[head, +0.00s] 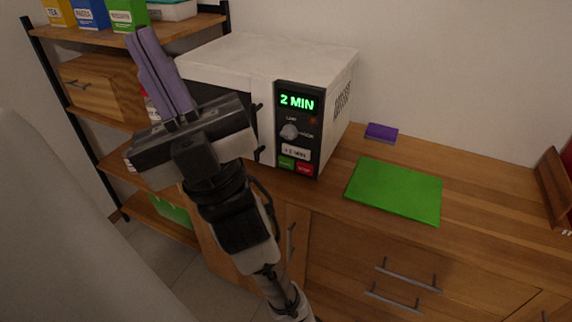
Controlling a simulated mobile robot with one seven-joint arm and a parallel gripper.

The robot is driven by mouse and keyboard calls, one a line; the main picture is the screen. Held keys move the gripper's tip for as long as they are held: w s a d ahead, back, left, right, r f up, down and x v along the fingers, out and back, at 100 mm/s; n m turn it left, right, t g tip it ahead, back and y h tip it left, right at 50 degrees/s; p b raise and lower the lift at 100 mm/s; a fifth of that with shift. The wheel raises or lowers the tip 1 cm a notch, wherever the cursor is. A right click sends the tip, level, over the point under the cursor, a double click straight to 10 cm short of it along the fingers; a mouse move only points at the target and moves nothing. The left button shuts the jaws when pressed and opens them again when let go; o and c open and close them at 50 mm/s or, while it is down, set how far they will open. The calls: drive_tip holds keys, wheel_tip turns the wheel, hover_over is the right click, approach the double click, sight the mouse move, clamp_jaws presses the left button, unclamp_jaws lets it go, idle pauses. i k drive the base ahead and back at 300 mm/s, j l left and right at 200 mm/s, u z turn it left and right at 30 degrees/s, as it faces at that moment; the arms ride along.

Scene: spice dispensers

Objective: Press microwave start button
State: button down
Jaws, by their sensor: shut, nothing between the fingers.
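A white microwave (318,62) stands on the wooden counter against the wall. Its black control panel (282,123) faces the front, with a lit green display (297,102) reading "2 MIN" and a round grey knob (289,131). Below the knob are a white "+2 MIN" button (296,152), a green button (286,163) and a red button (304,169). My gripper (142,40) is shut and empty, its purple fingers pointing up and left, in front of the microwave's left side. It is apart from the panel. My arm hides much of the microwave door.
A green mat (395,190) and a purple sponge-like block (381,133) lie on the counter right of the microwave. A wooden shelf unit (100,48) with tea, pasta and biscuit boxes stands at left. A brown wooden object (554,190) stands at far right.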

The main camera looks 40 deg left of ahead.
sight(287, 163)
drive_tip(key=k+j+u, duration=0.1)
drive_tip(key=j+u, duration=0.3)
drive_tip(key=j, duration=2.05)
